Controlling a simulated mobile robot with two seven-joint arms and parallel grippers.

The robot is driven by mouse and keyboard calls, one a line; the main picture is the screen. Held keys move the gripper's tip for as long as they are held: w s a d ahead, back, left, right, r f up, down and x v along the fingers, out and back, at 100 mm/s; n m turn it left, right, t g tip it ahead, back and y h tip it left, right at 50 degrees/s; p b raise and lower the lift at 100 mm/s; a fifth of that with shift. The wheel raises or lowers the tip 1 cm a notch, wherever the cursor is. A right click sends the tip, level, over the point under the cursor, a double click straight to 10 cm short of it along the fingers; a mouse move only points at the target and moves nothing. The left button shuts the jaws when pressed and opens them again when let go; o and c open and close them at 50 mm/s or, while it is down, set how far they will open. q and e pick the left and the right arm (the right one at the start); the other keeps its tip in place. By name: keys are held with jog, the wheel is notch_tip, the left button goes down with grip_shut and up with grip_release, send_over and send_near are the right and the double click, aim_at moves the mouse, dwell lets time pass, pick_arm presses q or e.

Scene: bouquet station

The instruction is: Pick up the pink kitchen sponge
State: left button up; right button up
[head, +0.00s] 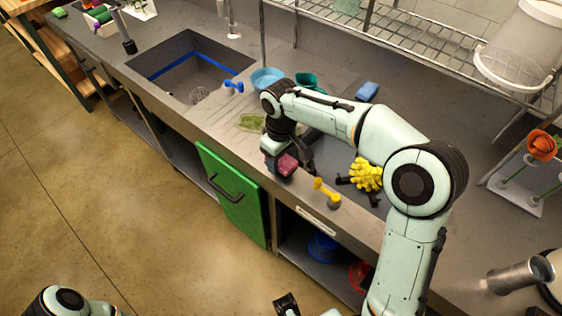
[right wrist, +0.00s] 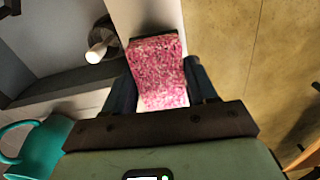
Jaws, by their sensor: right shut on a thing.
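The pink kitchen sponge (head: 288,165) is at the front edge of the counter, above the green cabinet door's right side in the head view. My right gripper (head: 281,160) is shut on it. In the right wrist view the speckled pink sponge (right wrist: 160,72) sits between the two dark fingers, with the floor and a pale counter edge behind it. I cannot tell whether it touches the counter. My left gripper (head: 286,303) seems to show only in part at the bottom of the head view, and its jaws cannot be read.
A yellow brush-like tool (head: 326,193) and a yellow glove or scrubber (head: 366,175) lie to the right. A green cloth (head: 252,123), a blue bowl (head: 266,78), a teal cup (head: 306,82) and a blue sponge (head: 367,91) lie behind. The sink (head: 190,68) is left.

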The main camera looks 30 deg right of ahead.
pick_arm(q)
jog(key=r+p, duration=0.1)
jog(key=w+r+p, duration=0.1)
jog(key=r, duration=0.1)
jog(key=r+p, duration=0.1)
jog(key=shift+w+r+p, duration=0.2)
jog(key=shift+w+p, duration=0.2)
pick_arm(e)
notch_tip(320, 180, up, 17)
jog(key=shift+r, duration=0.2)
jog(key=shift+o, duration=1.3)
jog(key=shift+c, duration=0.8)
jog(key=shift+d, duration=0.1)
